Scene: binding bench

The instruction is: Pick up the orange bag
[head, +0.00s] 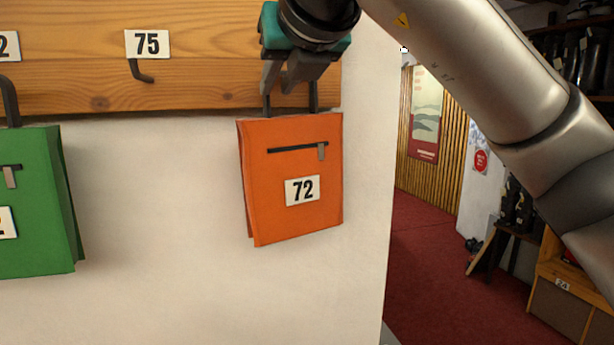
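The orange bag (283,216) hangs against the white wall below the wooden board, tilted slightly. It has a dark zip line with a grey pull and a white label reading 72. Two dark handle straps rise from its top edge toward my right gripper (287,82). The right gripper comes in from the upper right and is just above the bag, at the upper part of the straps. It hides the top of the handle and any hook behind it. I cannot tell whether the fingers are closed on the handle. My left gripper is not in view.
A green bag (35,236) hangs at the left. An empty dark hook (141,72) sits under label 75 (147,43) on the wooden board (205,70). The wall ends right of the orange bag, opening onto red floor (440,270) with a wooden cabinet (565,285).

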